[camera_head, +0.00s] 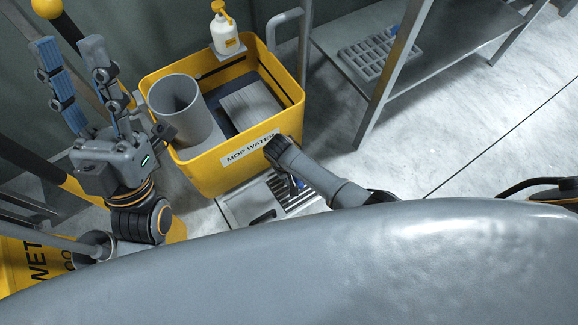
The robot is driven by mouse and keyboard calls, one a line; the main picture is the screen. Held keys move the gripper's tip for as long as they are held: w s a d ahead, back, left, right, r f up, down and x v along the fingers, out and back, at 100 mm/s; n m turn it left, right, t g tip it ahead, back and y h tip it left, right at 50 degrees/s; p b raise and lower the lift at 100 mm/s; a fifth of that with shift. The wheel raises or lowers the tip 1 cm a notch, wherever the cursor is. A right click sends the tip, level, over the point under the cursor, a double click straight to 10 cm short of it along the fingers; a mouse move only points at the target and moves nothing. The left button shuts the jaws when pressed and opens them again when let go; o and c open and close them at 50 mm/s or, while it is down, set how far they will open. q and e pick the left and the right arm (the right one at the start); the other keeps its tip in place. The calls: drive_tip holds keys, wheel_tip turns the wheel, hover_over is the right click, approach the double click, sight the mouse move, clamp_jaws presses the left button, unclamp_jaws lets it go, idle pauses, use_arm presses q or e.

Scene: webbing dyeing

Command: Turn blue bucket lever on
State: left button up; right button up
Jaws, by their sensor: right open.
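A grey pipe-like part (345,192) with a dark ribbed end (283,151) reaches in front of the bucket. No bucket that is clearly blue shows.
The yellow bucket (213,173), labelled MOP WATER, holds a grey cylinder (178,105). A white pump bottle (224,35) stands behind. A floor grate (240,208) lies in front. A large grey curved surface (380,265) fills the foreground. A metal shelf (450,45) stands at upper right; floor beside it is clear.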

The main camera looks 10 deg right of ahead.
wheel_tip(320, 180, up, 8)
drive_tip(key=a, duration=0.1)
drive_tip(key=shift+s+a, duration=0.25)
drive_tip(key=shift+s+f, duration=0.1)
idle(0.4)
